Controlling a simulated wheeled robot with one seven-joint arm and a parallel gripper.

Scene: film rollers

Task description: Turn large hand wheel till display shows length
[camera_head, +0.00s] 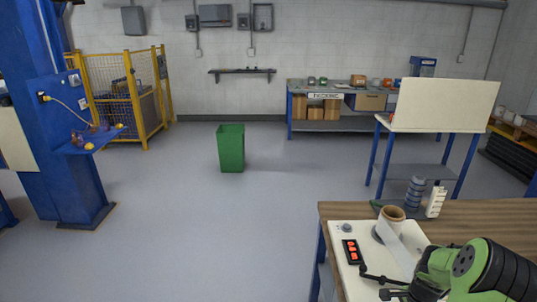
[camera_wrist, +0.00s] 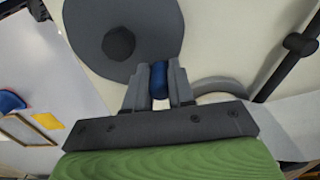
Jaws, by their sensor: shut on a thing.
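A light-coloured film-winding machine (camera_head: 350,275) sits on the wooden bench, with a brown roll (camera_head: 392,213) and a pale strip running from it. Its black display (camera_head: 352,252) shows orange-red marks, too small to read. My gripper (camera_head: 398,292) is low at the machine's front edge. In the wrist view my gripper (camera_wrist: 159,88) is shut on a small blue handle (camera_wrist: 158,78) at the rim of a large grey wheel (camera_wrist: 85,40) with a dark hub (camera_wrist: 118,43). The wheel is hidden in the head view.
A black rod with a collar (camera_wrist: 300,44) lies to the right in the wrist view. A green bin (camera_head: 231,148) stands on open floor.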

